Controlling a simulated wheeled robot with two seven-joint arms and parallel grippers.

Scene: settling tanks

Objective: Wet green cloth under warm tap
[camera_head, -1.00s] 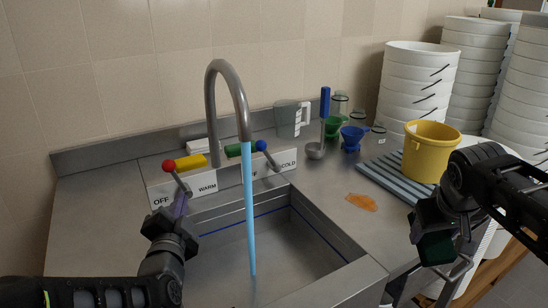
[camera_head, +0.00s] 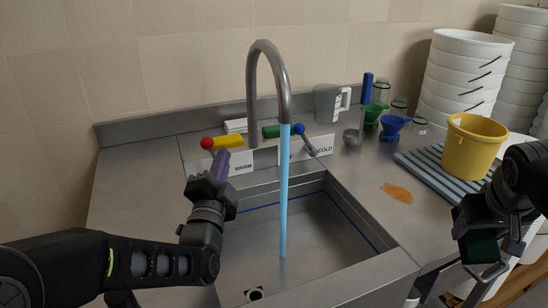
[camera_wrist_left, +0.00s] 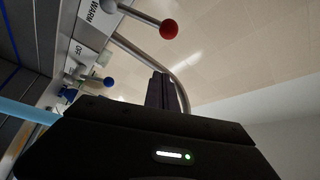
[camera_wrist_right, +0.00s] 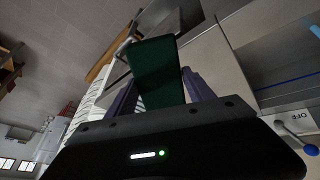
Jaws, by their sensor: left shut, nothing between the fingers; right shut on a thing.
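The tap (camera_head: 265,85) arches over the sink (camera_head: 310,235), and a blue water stream (camera_head: 284,195) runs from it. A red-knobbed lever (camera_head: 207,143) rises by the WARM label; its rod is mostly hidden by my left gripper (camera_head: 221,164), which is shut and empty. In the left wrist view the red knob (camera_wrist_left: 168,28) is apart from the fingers. A blue-knobbed lever (camera_head: 299,129) leans left by the COLD label. My right gripper (camera_head: 474,228) is shut on the dark green cloth (camera_head: 482,250), off the counter's right front. The cloth (camera_wrist_right: 157,72) also shows in the right wrist view.
A yellow bucket (camera_head: 473,148) stands on a ribbed mat (camera_head: 425,172) at the right. An orange spill (camera_head: 397,193) lies between mat and sink. Yellow (camera_head: 229,142) and green blocks sit behind the levers.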

